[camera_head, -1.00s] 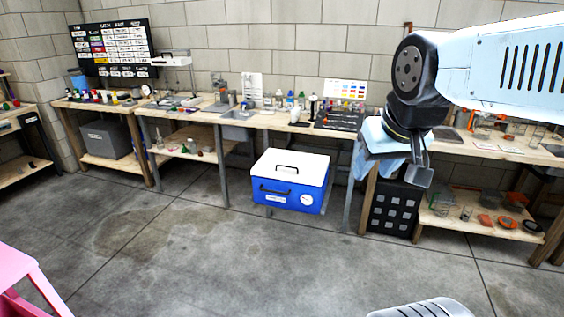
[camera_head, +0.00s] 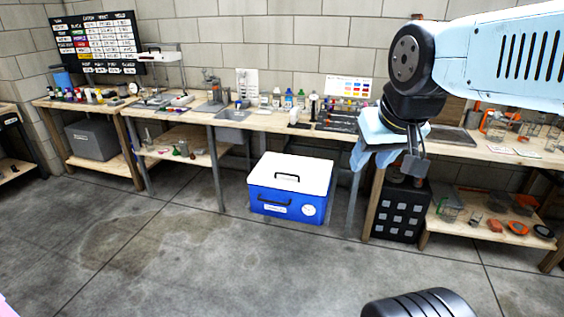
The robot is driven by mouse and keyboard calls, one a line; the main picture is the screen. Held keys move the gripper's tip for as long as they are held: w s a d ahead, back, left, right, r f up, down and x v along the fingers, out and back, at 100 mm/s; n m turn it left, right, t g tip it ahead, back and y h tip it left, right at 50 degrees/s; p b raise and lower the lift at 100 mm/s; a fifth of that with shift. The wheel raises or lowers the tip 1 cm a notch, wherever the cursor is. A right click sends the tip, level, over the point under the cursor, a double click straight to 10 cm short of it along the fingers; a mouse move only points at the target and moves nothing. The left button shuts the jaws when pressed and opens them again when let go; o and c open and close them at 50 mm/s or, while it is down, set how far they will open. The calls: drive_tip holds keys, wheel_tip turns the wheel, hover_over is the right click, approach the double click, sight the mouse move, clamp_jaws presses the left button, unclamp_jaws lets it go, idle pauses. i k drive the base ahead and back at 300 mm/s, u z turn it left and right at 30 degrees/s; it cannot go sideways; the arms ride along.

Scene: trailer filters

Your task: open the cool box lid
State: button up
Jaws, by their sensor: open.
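The cool box (camera_head: 285,203) is blue with a white lid (camera_head: 290,168) and stands in front of the workbench, right of the middle of the view. The lid is shut. A dark handle (camera_head: 286,177) lies on top of the lid, and another dark handle is on the box's front face. My gripper (camera_head: 412,168) hangs at the end of my raised arm, to the right of the cool box and apart from it. It is open, and I see nothing held between its fingers.
A long wooden workbench (camera_head: 262,122) with bottles and tools runs along the block wall behind the box. A black crate (camera_head: 398,212) stands under the bench to the right. A grey bin (camera_head: 92,140) sits on a low shelf at left.

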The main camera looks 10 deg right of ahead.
sight(293, 168)
drive_tip(key=i, duration=0.4)
drive_tip(key=u, duration=0.2)
drive_tip(key=k, duration=0.75)
drive_tip(key=z, duration=0.4)
drive_tip(key=i, duration=2)
